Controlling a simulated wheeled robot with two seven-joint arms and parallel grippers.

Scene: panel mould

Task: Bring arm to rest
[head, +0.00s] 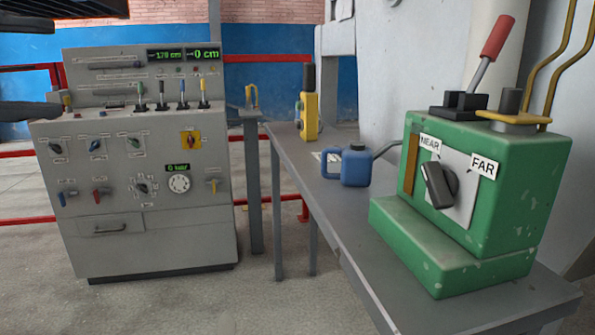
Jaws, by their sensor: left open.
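My left gripper (56,89) shows at the left edge of the head view, as dark fingers coming in from the left. It is open, with a gap between the fingers and nothing seen in it. It appears in front of the upper left part of the grey control console (105,245). Most of my left arm is outside the picture. My right gripper is not in view.
A grey bench (345,225) runs along the right. It carries a green box (520,190) with a red-handled lever (489,52), a blue oil can (355,168) and a yellow device (309,115). Red rails stand behind. Floor before the console is clear.

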